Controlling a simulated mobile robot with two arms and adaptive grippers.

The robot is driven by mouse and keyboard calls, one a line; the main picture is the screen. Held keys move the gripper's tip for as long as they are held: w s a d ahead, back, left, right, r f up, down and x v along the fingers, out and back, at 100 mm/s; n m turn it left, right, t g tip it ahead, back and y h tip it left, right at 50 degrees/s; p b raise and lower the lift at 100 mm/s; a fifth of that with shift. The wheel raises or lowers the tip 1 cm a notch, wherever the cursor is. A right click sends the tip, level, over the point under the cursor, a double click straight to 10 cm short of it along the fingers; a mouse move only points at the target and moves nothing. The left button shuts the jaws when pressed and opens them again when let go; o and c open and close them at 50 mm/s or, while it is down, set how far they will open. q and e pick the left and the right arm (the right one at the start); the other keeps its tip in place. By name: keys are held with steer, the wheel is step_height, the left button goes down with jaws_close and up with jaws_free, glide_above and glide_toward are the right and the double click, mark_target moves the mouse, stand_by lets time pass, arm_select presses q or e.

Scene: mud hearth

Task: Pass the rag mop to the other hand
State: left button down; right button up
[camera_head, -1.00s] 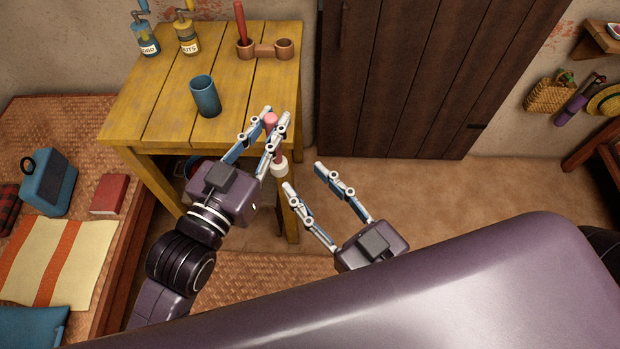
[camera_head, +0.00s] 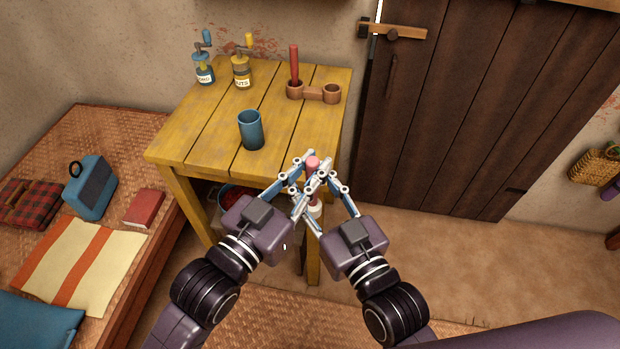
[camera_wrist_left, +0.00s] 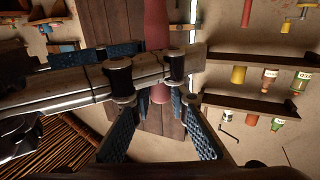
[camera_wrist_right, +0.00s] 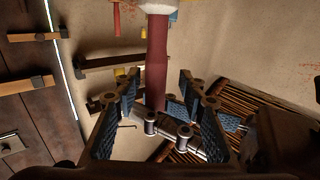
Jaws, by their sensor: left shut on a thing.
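The rag mop's reddish-pink handle (camera_head: 313,163) stands roughly upright in front of the table's near right corner. A white collar (camera_head: 315,210) shows below the grippers; the mop's lower end is hidden. My left gripper (camera_head: 306,176) is shut on the handle, which also shows in the left wrist view (camera_wrist_left: 157,22). My right gripper (camera_head: 318,180) has its fingers on both sides of the handle, crossing the left fingers. In the right wrist view the handle (camera_wrist_right: 157,65) stands between the right fingers with gaps beside it, so that gripper looks open.
The yellow table (camera_head: 200,135) bears a blue cup (camera_head: 251,130), two hand-crank grinders and a wooden holder (camera_head: 313,94) with a red pestle-like stick. A mat-covered bed (camera_head: 120,125) lies left. A dark door (camera_head: 440,120) stands behind. Open floor (camera_head: 450,260) lies to the right.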

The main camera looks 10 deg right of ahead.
steer(key=shift+w, duration=0.15)
steer(key=shift+a, duration=0.15)
jaws_close()
arm_select(q)
steer(key=c, duration=1.7)
jaws_free()
steer(key=shift+c, duration=0.2)
